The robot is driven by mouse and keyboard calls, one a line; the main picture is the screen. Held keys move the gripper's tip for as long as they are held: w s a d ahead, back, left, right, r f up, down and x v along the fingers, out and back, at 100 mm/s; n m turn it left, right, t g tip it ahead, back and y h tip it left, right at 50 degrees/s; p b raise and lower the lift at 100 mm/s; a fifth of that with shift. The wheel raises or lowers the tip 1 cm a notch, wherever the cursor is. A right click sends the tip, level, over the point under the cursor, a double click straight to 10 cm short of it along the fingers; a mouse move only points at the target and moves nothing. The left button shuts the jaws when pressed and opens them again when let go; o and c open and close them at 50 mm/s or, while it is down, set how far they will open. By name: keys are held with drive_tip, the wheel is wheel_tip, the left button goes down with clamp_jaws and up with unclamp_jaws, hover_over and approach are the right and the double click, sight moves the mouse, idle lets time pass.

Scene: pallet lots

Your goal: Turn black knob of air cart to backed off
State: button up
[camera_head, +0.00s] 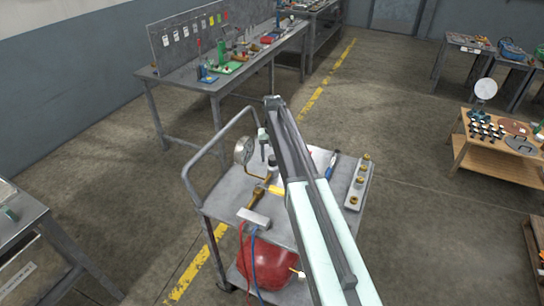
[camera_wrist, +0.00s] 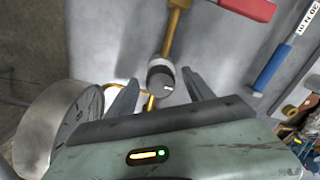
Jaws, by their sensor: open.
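The black knob (camera_wrist: 160,80) is in the wrist view, a dark round cap with a white mark on its face, seated on a pale collar on a brass pipe (camera_wrist: 175,38). My gripper (camera_wrist: 159,77) is open, one finger on each side of the knob. Gaps show between the knob and the fingers, so it is not gripped. The air cart (camera_head: 225,192) is a grey metal trolley in the head view. My gripper (camera_head: 264,145) is over its top there; my arm covers part of it, and the knob is hard to make out.
A round pressure gauge (camera_head: 243,150) stands beside the knob, close to my gripper's left side in the wrist view (camera_wrist: 48,125). A red handle (camera_wrist: 248,8) and a blue tool (camera_wrist: 270,68) lie nearby. A red tank (camera_head: 268,265) sits on the lower shelf.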

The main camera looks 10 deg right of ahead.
sight(273, 157)
wheel_tip(273, 157, up, 8)
drive_tip(key=p, duration=0.7)
drive_tip(key=shift+p, duration=0.3)
drive_tip(key=shift+f, duration=0.15)
